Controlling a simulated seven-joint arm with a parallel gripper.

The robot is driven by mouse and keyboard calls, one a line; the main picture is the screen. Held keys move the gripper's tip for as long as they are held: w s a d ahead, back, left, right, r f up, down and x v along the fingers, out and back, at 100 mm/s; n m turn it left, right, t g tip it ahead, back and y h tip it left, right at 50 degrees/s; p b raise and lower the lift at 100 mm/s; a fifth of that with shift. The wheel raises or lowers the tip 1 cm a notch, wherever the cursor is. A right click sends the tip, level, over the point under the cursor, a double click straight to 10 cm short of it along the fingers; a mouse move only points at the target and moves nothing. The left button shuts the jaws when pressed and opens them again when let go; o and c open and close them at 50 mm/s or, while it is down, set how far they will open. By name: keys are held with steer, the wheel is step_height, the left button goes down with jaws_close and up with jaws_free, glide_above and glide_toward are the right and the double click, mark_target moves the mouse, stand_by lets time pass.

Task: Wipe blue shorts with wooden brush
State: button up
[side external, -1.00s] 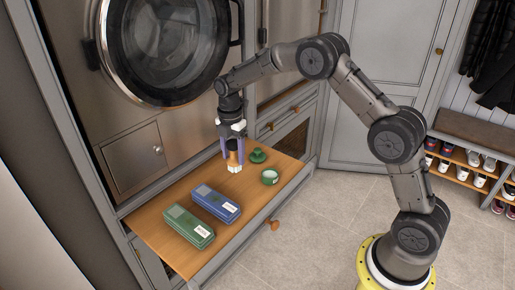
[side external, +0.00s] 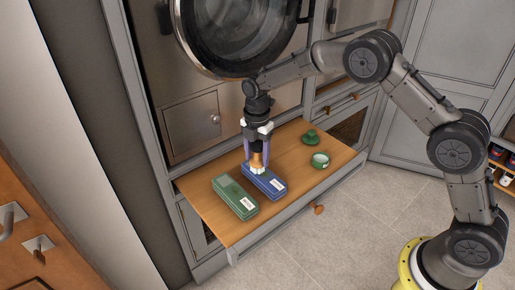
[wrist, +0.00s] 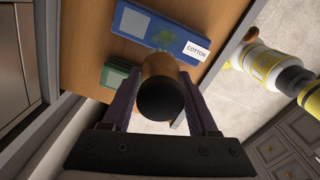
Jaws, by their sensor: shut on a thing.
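The blue shorts (side external: 271,187) show as a flat, folded blue block with a white label on the wooden bench top. In the wrist view the blue shorts (wrist: 135,22) have a label reading COTTON and a green patch. My gripper (side external: 257,156) is shut on the wooden brush (side external: 256,161), held upright with its pale bristles down over the far end of the shorts. I cannot tell whether the bristles touch the cloth.
A green folded block (side external: 235,197) with a white label lies to the left of the blue shorts. An open green tin (side external: 320,160) and a green lid (side external: 310,138) lie to the right. The bench's wooden top (side external: 290,155) is bare between the shorts and tin.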

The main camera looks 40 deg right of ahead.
mark_target(257, 143)
step_height(257, 143, down, 3)
steer(key=shift+f, duration=0.15)
steer(key=shift+d+f, duration=0.5)
steer(key=shift+d, duration=2.6)
steer(key=shift+a, duration=3.2)
steer(key=shift+d+r, duration=0.1)
steer(key=shift+r, duration=3.95)
